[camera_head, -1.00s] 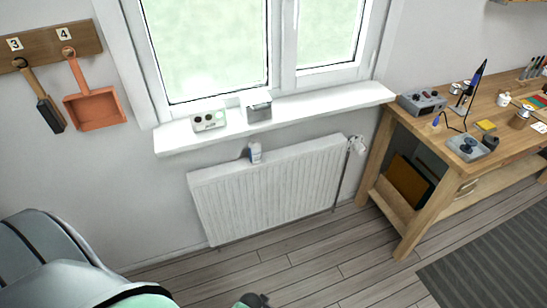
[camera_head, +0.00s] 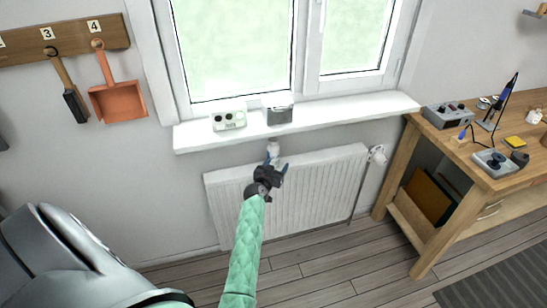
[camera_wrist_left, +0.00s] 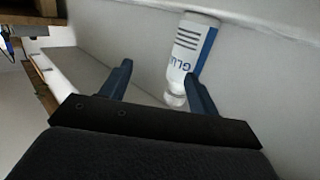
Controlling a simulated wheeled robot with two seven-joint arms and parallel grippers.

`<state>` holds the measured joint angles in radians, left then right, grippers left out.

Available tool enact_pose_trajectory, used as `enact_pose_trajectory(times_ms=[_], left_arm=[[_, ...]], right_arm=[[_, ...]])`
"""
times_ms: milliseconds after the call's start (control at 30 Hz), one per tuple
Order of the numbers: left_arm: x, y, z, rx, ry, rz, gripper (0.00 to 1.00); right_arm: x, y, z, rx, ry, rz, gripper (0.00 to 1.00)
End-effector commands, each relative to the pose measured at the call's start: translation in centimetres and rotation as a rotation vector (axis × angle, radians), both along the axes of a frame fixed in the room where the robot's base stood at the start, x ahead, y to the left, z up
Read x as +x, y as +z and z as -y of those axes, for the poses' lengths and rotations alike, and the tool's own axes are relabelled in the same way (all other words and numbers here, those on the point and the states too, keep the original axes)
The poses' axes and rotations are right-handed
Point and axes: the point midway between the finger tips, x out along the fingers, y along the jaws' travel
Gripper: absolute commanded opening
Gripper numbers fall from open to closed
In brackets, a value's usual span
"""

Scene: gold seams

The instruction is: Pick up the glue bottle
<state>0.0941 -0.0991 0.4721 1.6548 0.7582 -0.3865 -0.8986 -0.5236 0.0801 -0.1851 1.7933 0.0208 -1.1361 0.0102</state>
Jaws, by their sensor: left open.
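The glue bottle (camera_head: 273,147) is small and white, at the top edge of the white radiator (camera_head: 320,195) under the windowsill. In the left wrist view, the glue bottle (camera_wrist_left: 193,43) shows blue lettering and dark stripes, with its pale cap towards me. My left gripper (camera_head: 273,165) is in front of the radiator, just below the bottle in the head view. In the wrist view its blue fingers (camera_wrist_left: 158,76) are open with nothing between them. The bottle's cap end is by the right finger, which partly covers it. I cannot tell if they touch. My right gripper is out of view.
The windowsill (camera_head: 345,110) juts out above the bottle and carries a pale box (camera_head: 229,120) and a grey box (camera_head: 278,112). A wooden workbench (camera_head: 445,150) with tools stands at the right. A dustpan (camera_head: 118,100) and brush hang at the left.

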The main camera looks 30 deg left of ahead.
Motion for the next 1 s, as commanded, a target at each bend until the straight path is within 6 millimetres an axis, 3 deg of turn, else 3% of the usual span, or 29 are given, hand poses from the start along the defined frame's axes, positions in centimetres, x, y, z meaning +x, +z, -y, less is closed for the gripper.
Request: enact_pose_trajectory(times_ms=[100,300,700,800,1000], left_arm=[[0.6,3.5,-2.7,0.009,0.06,0.082,0.61],[0.9,5.6,-4.3,0.02,0.096,0.123,0.61],[3.9,5.4,-5.1,0.019,0.094,0.122,0.61],[4.8,5.3,-5.3,0.019,0.095,0.122,0.61],[7.4,4.9,-5.9,0.019,0.094,0.121,0.61]], right_arm=[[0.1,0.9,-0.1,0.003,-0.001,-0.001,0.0],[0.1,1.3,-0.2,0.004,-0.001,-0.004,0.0],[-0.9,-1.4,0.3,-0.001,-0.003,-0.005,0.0],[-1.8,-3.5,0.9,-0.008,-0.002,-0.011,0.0],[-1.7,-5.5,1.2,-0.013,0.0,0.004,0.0]])
